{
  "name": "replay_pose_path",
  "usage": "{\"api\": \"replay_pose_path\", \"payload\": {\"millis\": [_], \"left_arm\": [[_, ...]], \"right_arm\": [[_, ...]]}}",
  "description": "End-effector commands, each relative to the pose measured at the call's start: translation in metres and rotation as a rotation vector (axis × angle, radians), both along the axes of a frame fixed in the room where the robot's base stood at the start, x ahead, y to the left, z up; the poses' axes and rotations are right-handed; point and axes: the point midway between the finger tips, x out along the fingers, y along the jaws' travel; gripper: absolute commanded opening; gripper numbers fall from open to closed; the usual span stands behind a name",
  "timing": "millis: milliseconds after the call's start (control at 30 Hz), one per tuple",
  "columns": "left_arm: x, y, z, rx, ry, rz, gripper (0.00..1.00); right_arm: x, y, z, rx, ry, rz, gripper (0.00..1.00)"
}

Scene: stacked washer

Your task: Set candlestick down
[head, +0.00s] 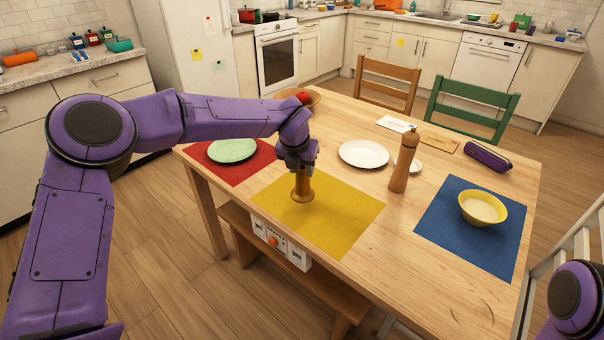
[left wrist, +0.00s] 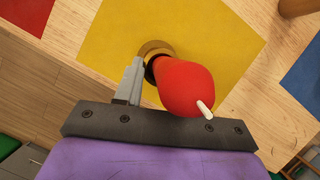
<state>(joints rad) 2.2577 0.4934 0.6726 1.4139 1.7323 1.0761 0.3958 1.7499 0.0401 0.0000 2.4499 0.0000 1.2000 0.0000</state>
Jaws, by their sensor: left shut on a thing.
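The brass candlestick (head: 302,188) is upright over the yellow placemat (head: 345,220), its round base on or just above the cloth; I cannot tell which. My left gripper (head: 300,162) is shut on its upper part from above. In the left wrist view, a red candle-like piece with a white tip (left wrist: 185,85) fills the middle, beside a grey finger (left wrist: 131,80). Part of the brass base (left wrist: 155,48) shows behind it against the yellow placemat (left wrist: 200,30). The other finger is hidden. My right gripper is out of view; only part of that arm shows.
A green plate (head: 233,150) lies on a red placemat (head: 258,174) to the left. A white plate (head: 364,154) and a wooden pepper mill (head: 401,165) stand behind right. A yellow bowl (head: 483,208) sits on a blue placemat (head: 450,228). The yellow placemat's right half is clear.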

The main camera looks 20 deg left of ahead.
Motion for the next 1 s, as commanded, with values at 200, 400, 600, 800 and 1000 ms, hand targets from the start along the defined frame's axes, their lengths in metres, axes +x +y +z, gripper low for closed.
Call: {"api": "replay_pose_path", "payload": {"millis": [200,400,600,800,1000], "left_arm": [[0.012,0.001,-0.02,-0.001,0.0,-0.001,0.0],[0.011,0.001,-0.044,0.0,-0.002,-0.001,0.0],[0.011,0.001,-0.045,-0.002,-0.002,-0.001,0.0],[0.011,0.001,-0.045,-0.001,-0.001,0.0,0.65],[0.011,0.001,-0.043,-0.001,-0.001,0.0,0.65]], "right_arm": [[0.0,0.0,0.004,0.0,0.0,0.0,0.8],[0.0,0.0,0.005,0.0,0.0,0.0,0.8],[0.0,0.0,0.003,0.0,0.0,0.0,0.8],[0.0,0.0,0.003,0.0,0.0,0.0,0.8],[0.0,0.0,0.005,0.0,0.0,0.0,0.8]]}}
